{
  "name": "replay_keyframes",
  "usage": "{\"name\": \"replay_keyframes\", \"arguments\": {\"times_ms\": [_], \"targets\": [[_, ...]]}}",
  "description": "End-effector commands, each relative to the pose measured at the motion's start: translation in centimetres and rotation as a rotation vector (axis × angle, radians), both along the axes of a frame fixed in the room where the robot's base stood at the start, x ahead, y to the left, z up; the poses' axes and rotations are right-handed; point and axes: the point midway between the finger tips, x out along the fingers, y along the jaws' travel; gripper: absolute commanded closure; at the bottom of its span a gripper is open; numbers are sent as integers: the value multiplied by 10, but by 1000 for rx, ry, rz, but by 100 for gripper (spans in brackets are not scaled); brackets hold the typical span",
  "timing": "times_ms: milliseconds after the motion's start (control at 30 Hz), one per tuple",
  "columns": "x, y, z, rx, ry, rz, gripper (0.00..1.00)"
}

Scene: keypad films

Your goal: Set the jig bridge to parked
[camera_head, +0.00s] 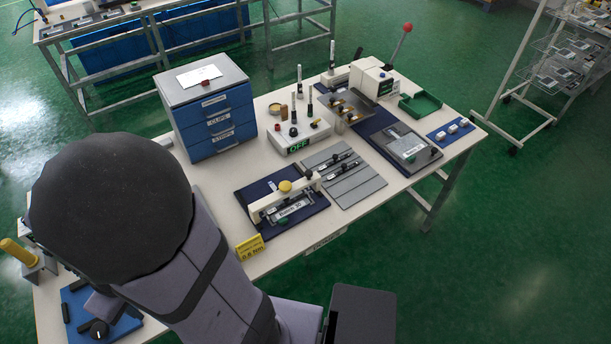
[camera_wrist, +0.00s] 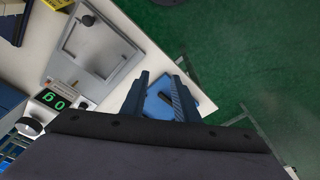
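The jig bridge (camera_head: 277,195), a pale bar with a yellow ball knob, stands across the near part of a dark blue jig base (camera_head: 315,209) in the head view. A labelled plate (camera_head: 292,212) lies in front of the bar. I cannot tell whether the bar touches the plate. I cannot make out the bridge in the wrist view. My gripper (camera_wrist: 162,74) shows two dark fingers apart with nothing held between them; it is open. In the head view my arm hides the gripper. In the wrist view a blue mat (camera_wrist: 157,107) shows beyond the fingers.
A blue drawer cabinet (camera_head: 218,125) stands behind the bridge, and a yellow sign (camera_head: 250,246) in front of it. A grey slotted plate (camera_head: 358,190) lies to its right. A box with a green OFF display (camera_head: 298,145) stands further back. A grey frame (camera_wrist: 120,75) shows in the wrist view.

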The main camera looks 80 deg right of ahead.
Motion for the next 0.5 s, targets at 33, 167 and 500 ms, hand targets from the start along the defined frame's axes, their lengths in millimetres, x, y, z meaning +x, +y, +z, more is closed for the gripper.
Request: {"name": "replay_keyframes", "arguments": {"times_ms": [33,167,500], "targets": [[7,-21,-14,-8,-35,-63,72],[24,-87,-39,-68,-160,-219,72],[-49,-286,-83,-438,-376,-633,72]]}}
